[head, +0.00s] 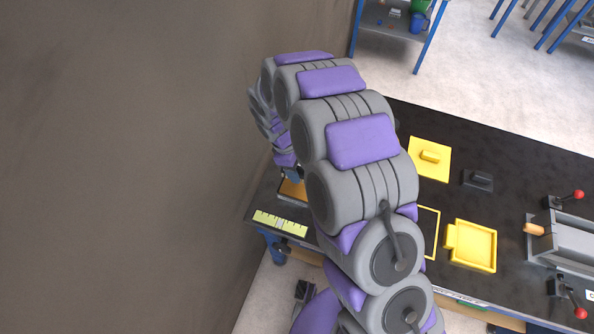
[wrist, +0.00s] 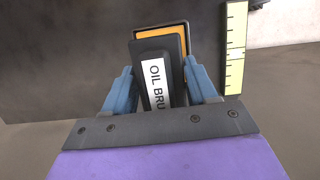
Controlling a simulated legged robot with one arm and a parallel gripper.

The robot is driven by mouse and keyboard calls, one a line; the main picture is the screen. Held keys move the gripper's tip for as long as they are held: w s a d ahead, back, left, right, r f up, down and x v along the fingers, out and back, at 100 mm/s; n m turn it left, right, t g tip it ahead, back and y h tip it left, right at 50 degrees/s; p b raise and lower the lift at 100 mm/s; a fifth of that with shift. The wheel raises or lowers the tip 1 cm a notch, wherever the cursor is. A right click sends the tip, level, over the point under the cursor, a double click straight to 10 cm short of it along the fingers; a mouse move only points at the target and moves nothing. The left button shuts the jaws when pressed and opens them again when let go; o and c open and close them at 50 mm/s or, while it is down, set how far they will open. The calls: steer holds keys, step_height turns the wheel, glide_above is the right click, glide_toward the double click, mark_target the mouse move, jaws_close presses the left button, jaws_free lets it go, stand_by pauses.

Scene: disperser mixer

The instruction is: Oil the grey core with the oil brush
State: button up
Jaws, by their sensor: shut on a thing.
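The oil brush (wrist: 170,62) is a black block with a white label reading "OIL BRU". In the wrist view it sits between the blue fingers of my gripper (wrist: 158,78), which is shut on it. An orange-filled, dark-rimmed tray (wrist: 177,36) lies just beyond the brush; whether they touch is unclear. The tray also shows partly behind my arm in the head view (head: 293,191). A dark grey block with a raised grip (head: 478,180) lies on the black table and may be the grey core; I cannot tell. The brush's underside is hidden.
A yellow ruled strip (head: 281,223) lies at the table's left end, near the wall (head: 130,160). A yellow block with a grip (head: 430,158) and a yellow open box (head: 472,246) lie right of my arm. A grey fixture with red-knobbed clamps (head: 565,243) stands at the right.

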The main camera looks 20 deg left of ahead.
mark_target(301, 188)
steer(key=shift+f, duration=3.5)
steer(key=shift+f, duration=0.4)
steer(key=shift+s+d+f, duration=0.1)
steer(key=shift+f, duration=0.05)
steer(key=shift+r+p, duration=1.7)
steer(key=shift+r, duration=1.9)
